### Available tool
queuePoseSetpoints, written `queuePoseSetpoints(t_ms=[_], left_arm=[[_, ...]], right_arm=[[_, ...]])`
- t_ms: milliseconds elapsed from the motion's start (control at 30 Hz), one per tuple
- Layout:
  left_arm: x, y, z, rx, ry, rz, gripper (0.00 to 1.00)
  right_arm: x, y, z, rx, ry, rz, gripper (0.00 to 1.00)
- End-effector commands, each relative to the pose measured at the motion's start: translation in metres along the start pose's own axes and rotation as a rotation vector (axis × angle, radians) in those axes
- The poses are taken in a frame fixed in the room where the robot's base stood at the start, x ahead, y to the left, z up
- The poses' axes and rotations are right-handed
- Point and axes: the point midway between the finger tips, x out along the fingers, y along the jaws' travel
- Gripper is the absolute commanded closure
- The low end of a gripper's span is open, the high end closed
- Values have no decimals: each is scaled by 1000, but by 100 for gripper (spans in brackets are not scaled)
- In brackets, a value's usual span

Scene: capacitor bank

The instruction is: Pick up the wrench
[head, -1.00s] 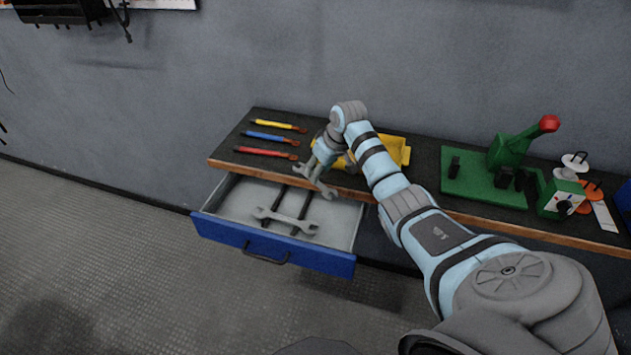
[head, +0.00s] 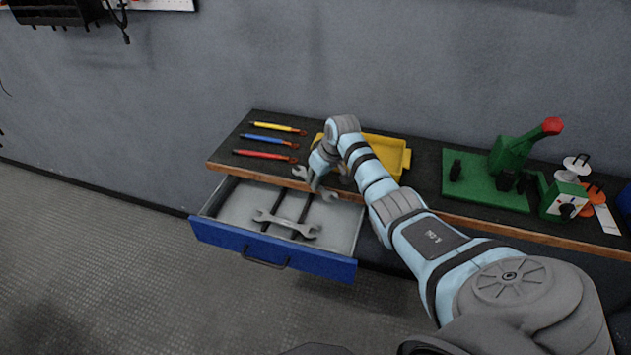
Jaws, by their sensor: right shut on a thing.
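My right gripper (head: 315,182) is above the right part of the open drawer (head: 272,247), by the bench's front edge. It is shut on a grey wrench (head: 328,195), whose open-jaw ends stick out on both sides of the fingers. Another grey double-ended wrench (head: 287,223) lies in the drawer across dark bars, lower and to the left of the gripper. The held wrench looks clear of the drawer floor. My left gripper is not in view.
Yellow (head: 278,128), blue (head: 270,139) and red (head: 265,155) handled tools lie on the bench top. A yellow tray (head: 393,150) is behind my right arm. A green fixture (head: 485,180) with a red-tipped lever stands right. Floor left of the drawer is clear.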

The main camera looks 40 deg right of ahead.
Motion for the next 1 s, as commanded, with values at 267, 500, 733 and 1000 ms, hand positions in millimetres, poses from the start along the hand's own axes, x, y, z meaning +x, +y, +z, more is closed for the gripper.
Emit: queuePoseSetpoints(t_ms=[267, 500, 733, 1000], left_arm=[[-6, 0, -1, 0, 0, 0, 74], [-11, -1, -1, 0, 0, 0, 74], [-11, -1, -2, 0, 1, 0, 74], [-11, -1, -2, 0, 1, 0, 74]], right_arm=[[-34, 1, -15, -1, 6, 2, 100], [-116, 1, -49, 1, 8, 2, 100], [-173, 1, -72, 1, 4, 0, 100], [-185, 0, -77, 0, 0, 0, 100]])
